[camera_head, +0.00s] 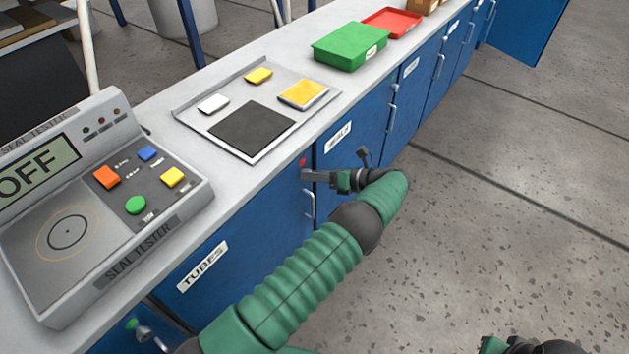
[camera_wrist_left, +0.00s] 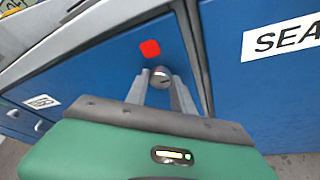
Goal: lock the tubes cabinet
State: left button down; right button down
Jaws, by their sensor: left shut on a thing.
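The tubes cabinet (camera_head: 255,245) is the blue door with the white TUBES label (camera_head: 202,267) under the counter; its door looks closed and has a grey bar handle (camera_head: 309,204). Near the door's upper right corner is a red marker (camera_head: 303,163), also in the left wrist view (camera_wrist_left: 150,49). Just below the marker is a small round metal lock knob (camera_wrist_left: 161,73). My left gripper (camera_head: 308,175) is at the knob, with its fingers (camera_wrist_left: 160,84) shut on it, one on each side. In the head view the gripper hides the knob. My right gripper's fingers do not show.
The counter holds a seal tester (camera_head: 105,205) reading OFF, a grey tray (camera_head: 255,108), a green bin (camera_head: 350,46) and a red tray (camera_head: 392,22). The neighbouring cabinet (camera_head: 350,160) looks closed. A far blue door (camera_head: 525,28) stands open. The floor on the right is clear.

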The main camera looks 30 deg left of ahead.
pick_arm(q)
jog(key=shift+w+a+r+m+b, duration=0.15)
jog(key=shift+m+b, duration=0.15)
dwell(0.4)
jog(key=c, duration=1.5)
grip_release()
jog(key=o, duration=0.4)
jog(key=shift+f, duration=0.2)
